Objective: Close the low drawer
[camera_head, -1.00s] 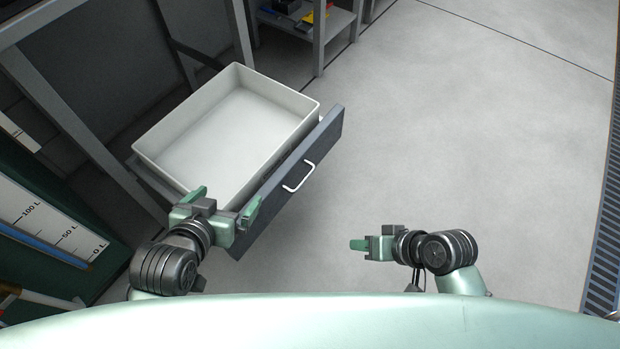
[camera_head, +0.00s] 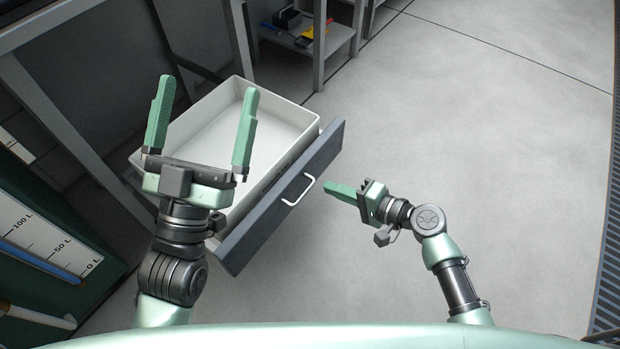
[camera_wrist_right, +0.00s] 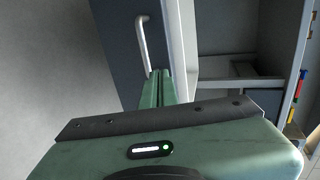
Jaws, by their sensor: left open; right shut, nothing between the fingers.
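The low drawer (camera_head: 288,206) is pulled out, with a dark front panel and a white bar handle (camera_head: 299,190). My right gripper (camera_head: 330,187) is shut and empty, just outside the drawer front near the handle. In the right wrist view, my shut fingers (camera_wrist_right: 157,84) point toward the drawer's dark front (camera_wrist_right: 117,40), and the handle (camera_wrist_right: 144,42) shows just beyond them. I cannot tell whether they touch it.
A grey metal frame (camera_head: 75,140) stands around the drawer on the left. A low shelf (camera_head: 335,38) with small coloured items stands at the back. A green container with a litre scale (camera_head: 45,245) is at the lower left. The floor (camera_head: 470,130) on the right is clear.

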